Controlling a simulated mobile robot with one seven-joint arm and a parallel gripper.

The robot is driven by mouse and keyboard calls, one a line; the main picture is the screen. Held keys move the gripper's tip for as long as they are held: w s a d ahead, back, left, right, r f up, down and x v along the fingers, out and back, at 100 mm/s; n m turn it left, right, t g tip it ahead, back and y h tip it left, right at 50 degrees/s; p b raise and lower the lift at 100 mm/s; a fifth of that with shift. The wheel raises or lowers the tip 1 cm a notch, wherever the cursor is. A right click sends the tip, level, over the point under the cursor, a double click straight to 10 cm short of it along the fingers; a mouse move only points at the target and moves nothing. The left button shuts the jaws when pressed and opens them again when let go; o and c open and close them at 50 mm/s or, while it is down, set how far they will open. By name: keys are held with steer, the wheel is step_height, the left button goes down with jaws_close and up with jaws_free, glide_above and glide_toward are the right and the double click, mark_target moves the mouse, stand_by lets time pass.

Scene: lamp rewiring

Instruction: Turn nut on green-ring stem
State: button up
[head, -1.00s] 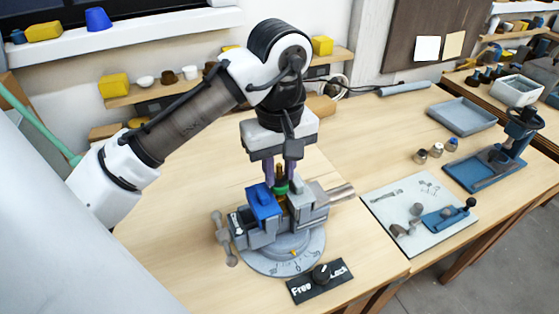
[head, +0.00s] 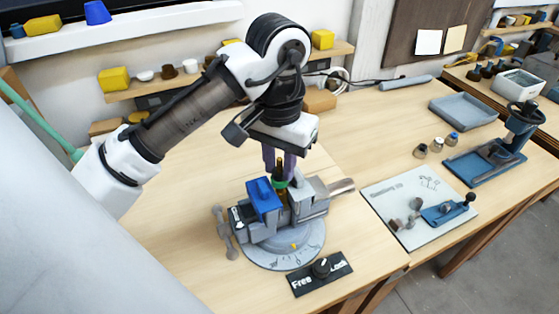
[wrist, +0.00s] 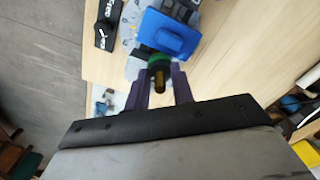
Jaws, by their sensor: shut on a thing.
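The stem is a short brass-brown post (head: 279,164) with a green ring (head: 281,184) round it, standing upright in a grey vise (head: 312,206). My gripper (head: 280,174) points down over the stem, its two purple fingers closed on either side of it at the green ring. In the wrist view the gripper (wrist: 162,74) has the green ring (wrist: 159,62) and brass post (wrist: 159,80) between its fingers. The nut is not distinct from the ring and fingers. A blue block (head: 263,199) sits on the vise beside the stem.
The vise stands on a round grey dial base (head: 285,252). A black Free/Lock plate with a knob (head: 320,273) lies in front. To the right are a white board (head: 385,190), small jars (head: 436,146), a grey tray (head: 463,110) and a blue press (head: 490,160). The left table area is clear.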

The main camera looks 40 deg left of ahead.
steer(key=m, duration=0.4)
steer(key=shift+r, duration=0.1)
steer(key=m, duration=0.4)
steer(key=shift+m, duration=0.6)
steer(key=o, duration=1)
step_height(320, 180, up, 14)
steer(key=b, duration=0.1)
steer(key=shift+a, duration=0.1)
stand_by(0.4)
